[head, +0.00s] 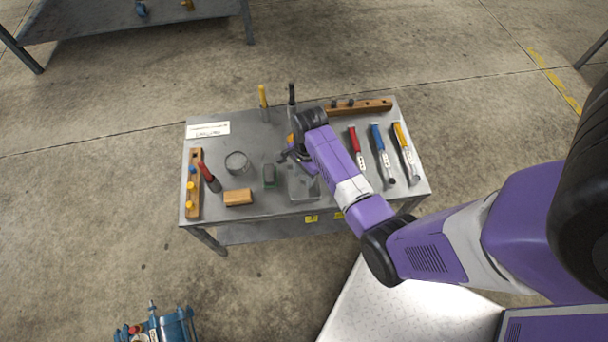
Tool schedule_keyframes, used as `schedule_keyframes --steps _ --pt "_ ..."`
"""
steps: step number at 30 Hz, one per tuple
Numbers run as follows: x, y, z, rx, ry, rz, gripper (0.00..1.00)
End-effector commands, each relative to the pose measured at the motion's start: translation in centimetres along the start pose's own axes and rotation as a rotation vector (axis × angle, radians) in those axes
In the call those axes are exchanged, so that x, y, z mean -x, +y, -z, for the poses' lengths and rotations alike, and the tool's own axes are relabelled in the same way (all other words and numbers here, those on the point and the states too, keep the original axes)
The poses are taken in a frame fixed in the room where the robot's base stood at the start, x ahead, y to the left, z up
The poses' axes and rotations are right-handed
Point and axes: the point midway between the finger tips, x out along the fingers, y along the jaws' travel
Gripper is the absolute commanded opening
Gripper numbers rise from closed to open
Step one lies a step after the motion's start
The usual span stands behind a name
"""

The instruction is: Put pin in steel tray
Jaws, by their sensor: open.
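A shallow grey square tray (304,188), which looks like the steel tray, sits near the front middle of the metal table, partly behind my arm. Which thing is the pin is not clear. Small dark pegs (350,102) stand in the wooden rack (372,107) at the back right. Blue and yellow pegs (190,186) stand in the wooden rack (195,212) at the left. My gripper (284,156) is open over the middle of the table, just behind and left of the tray. Nothing shows clearly between its fingers, and my wrist hides part of the table.
A round grey tin (237,163), a tan block (238,197) and a dark green item (269,175) lie left of the tray. Red (356,147), blue (380,152) and yellow-handled tools (404,152) lie at the right. Upright handles stand at the back.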

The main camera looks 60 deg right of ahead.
Motion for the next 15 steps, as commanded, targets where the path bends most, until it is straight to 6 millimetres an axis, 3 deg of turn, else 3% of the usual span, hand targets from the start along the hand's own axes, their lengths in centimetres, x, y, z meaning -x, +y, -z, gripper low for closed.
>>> schedule_keyframes --steps 5,15 --pt "0.9 0.0 0.0 0.0 0.0 0.0 0.41" --pt "7.4 -0.1 0.0 0.0 0.001 0.003 0.41"
